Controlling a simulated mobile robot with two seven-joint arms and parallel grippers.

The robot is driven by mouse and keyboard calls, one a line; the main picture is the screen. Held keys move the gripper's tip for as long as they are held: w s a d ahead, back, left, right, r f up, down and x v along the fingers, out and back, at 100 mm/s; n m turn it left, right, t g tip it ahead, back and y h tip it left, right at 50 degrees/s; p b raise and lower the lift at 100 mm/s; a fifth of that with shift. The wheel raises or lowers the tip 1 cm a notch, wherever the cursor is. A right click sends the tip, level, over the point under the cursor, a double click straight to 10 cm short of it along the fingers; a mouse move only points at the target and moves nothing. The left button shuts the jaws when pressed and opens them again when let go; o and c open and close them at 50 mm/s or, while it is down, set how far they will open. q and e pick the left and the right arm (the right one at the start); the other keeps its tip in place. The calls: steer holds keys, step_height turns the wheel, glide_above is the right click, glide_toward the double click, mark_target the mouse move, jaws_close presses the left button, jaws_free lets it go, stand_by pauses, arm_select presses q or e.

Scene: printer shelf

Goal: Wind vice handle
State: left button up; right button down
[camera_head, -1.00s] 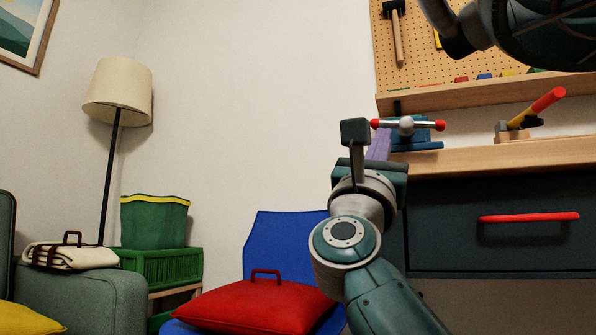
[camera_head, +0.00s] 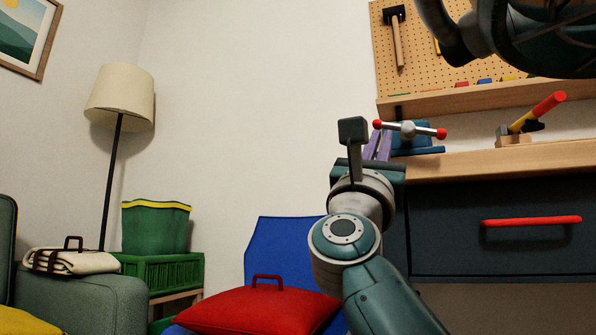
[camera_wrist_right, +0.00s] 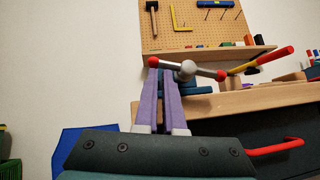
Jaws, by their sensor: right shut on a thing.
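The blue vice (camera_head: 420,151) sits on the left end of the wooden workbench. Its handle is a bar with a silver hub (camera_head: 408,130) and a red ball on each end; it tilts slightly, left end higher. In the right wrist view the handle (camera_wrist_right: 188,70) crosses in front of the vice. My right gripper (camera_head: 380,137) reaches up from below. Its two purple fingers (camera_wrist_right: 161,72) are shut on the handle's left end, just below the left red ball (camera_wrist_right: 153,61). The exact contact is too small to tell. My left gripper is not in view.
The workbench (camera_head: 480,161) has a dark drawer with a red handle (camera_head: 531,221). A red-and-yellow handled tool (camera_head: 537,112) stands right of the vice. A pegboard (camera_head: 440,60) hangs behind. A blue chair with a red cushion (camera_head: 262,309) stands left below.

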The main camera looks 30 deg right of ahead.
steer(key=shift+s+a+r, duration=0.1)
steer(key=shift+a+r, duration=0.05)
steer(key=shift+r, duration=0.2)
